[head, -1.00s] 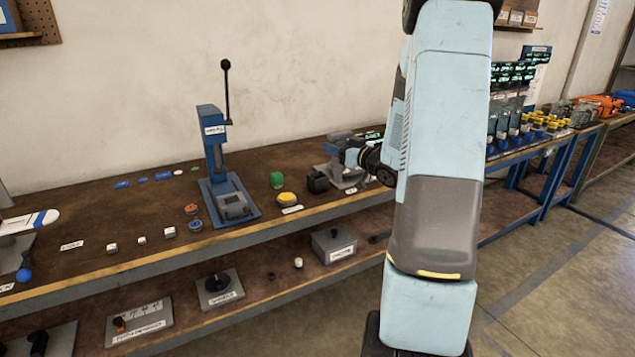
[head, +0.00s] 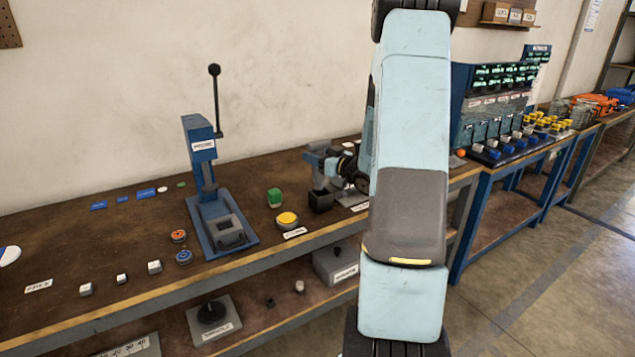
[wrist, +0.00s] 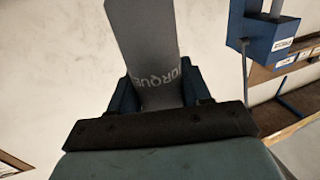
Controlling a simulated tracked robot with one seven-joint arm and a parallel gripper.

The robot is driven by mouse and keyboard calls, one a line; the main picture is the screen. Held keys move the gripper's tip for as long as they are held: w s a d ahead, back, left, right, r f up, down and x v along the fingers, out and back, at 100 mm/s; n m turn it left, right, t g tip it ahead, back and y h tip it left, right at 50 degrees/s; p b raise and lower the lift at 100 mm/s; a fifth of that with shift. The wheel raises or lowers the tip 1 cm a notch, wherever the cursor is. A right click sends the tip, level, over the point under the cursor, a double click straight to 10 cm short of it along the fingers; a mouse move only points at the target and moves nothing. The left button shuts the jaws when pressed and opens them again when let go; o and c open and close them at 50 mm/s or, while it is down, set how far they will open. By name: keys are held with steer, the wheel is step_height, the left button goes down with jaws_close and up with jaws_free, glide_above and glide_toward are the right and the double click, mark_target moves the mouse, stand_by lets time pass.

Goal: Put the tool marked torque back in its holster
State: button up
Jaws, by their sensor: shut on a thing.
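A blue lever press (head: 205,165) stands on the brown bench (head: 120,245). Labelled blocks stand on the lower shelf. A blue rack (head: 490,105) stands at right. Floor is clear at right.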

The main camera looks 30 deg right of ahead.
mark_target(324, 177)
steer(key=shift+s+d+f, duration=0.1)
steer(key=shift+d+f, duration=0.05)
steer(key=shift+f, duration=1.15)
steer(key=shift+d+f, duration=0.1)
steer(key=shift+f, duration=1.15)
steer(key=shift+s+f, duration=0.1)
steer(key=shift+f, duration=0.3)
jaws_close()
steer(key=shift+f, duration=0.35)
steer(key=o, duration=0.8)
jaws_free()
steer(key=shift+f, duration=0.1)
steer(key=o, duration=0.4)
steer(key=v, duration=1.2)
